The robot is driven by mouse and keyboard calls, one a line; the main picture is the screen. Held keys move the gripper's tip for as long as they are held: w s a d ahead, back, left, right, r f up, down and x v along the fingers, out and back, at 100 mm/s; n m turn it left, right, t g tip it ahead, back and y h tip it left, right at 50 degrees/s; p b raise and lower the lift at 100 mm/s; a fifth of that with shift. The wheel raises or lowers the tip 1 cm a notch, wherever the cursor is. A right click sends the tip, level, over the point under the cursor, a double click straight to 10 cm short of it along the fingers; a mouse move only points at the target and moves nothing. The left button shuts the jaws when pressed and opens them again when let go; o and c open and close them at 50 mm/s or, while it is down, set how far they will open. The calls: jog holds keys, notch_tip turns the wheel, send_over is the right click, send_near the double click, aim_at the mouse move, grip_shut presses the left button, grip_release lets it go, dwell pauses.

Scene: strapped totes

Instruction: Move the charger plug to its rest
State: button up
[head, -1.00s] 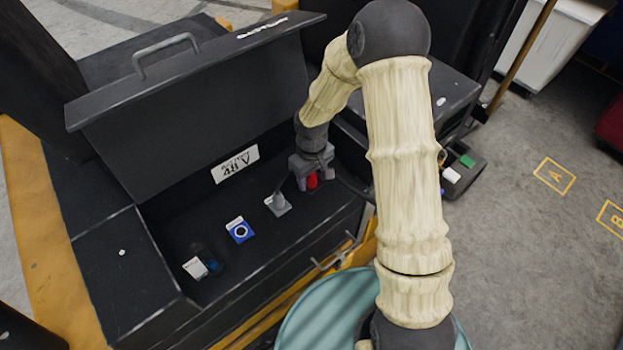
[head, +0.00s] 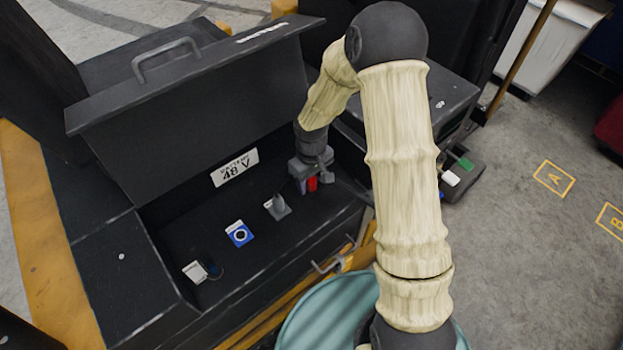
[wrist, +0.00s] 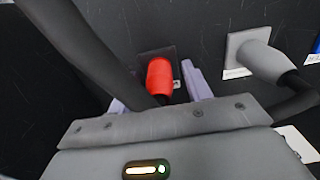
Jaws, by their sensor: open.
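A red plug (wrist: 159,78) stands up from a dark square plate in the wrist view, with a thick black cable beside its lower end. My gripper (wrist: 158,92) is open, with one pale purple finger on each side of the red plug. Contact cannot be made out. In the head view my gripper (head: 313,181) is low in the open black compartment, and the red plug (head: 312,184) shows between its fingers. A grey plug (wrist: 262,60) on a grey plate with a black cable is to the right in the wrist view; it also shows in the head view (head: 279,205).
The raised lid (head: 200,110) stands behind, above a 48 V label (head: 234,167). A black cable crosses the wrist view's left side.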

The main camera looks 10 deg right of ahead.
jog(key=shift+c, duration=0.2)
grip_shut()
jog(key=shift+w+r, duration=0.1)
jog(key=shift+r, duration=0.05)
jog(key=shift+r+p, duration=2.4)
jog(key=shift+r, duration=0.5)
jog(key=shift+r+p, duration=2.25)
jog(key=shift+r, duration=0.75)
